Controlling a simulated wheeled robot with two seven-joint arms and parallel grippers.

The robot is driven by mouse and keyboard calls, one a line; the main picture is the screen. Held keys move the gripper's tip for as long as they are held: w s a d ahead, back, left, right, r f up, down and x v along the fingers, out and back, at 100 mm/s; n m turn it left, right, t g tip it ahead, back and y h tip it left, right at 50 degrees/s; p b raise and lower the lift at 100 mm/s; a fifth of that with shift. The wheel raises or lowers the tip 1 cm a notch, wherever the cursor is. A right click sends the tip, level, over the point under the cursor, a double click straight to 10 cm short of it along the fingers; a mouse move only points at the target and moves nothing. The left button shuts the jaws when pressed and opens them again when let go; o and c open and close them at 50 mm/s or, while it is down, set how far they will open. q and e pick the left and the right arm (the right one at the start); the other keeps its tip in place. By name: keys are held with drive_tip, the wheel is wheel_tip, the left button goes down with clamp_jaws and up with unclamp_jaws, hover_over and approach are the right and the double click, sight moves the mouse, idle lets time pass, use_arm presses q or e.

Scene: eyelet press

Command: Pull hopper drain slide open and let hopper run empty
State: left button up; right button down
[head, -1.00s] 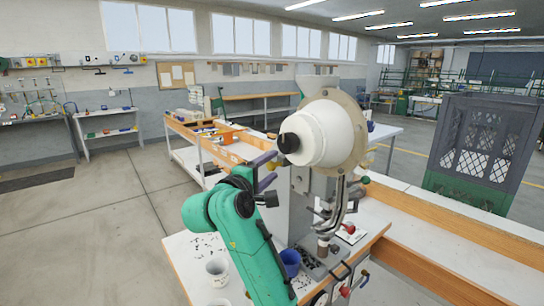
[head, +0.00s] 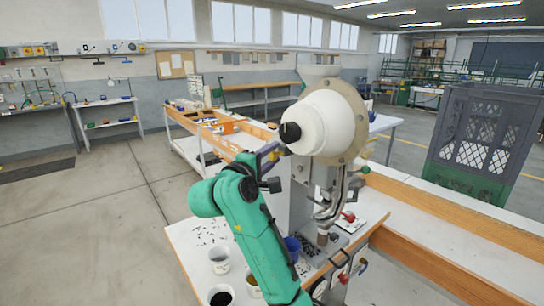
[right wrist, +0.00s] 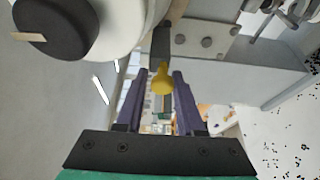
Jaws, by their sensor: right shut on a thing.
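The eyelet press stands on the bench, with a white drum-shaped body (head: 325,122) that looks like the hopper. Its inside is hidden, so I cannot tell how full it is. A yellow knob (right wrist: 162,80) sits on a dark flat bar (right wrist: 160,45) beside the drum, apparently the drain slide. My right gripper (head: 270,151) is at the left side of the press, just below the drum's black cap. In the right wrist view its purple fingers (right wrist: 161,78) are shut on the yellow knob. How far the slide is out cannot be told. My left gripper is out of view.
Small dark bits (head: 208,234) lie scattered on the bench top. A white cup (head: 219,261), a cup with dark contents (head: 221,295) and a blue cup (head: 291,244) stand near my right arm. A dark crate (head: 487,140) stands at the right. Floor to the left is clear.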

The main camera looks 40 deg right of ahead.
drive_tip(key=shift+f, duration=0.5)
idle(0.4)
drive_tip(key=c, duration=0.6)
unclamp_jaws()
drive_tip(key=shift+r, duration=0.15)
drive_tip(key=shift+a, duration=0.15)
drive_tip(key=shift+s+a+b, duration=0.15)
drive_tip(key=shift+a+b, duration=0.1)
drive_tip(key=shift+b, duration=0.05)
drive_tip(key=b+v, duration=0.5)
drive_tip(key=v, duration=0.9)
drive_tip(key=shift+d+b, duration=0.1)
drive_tip(key=shift+b, duration=0.2)
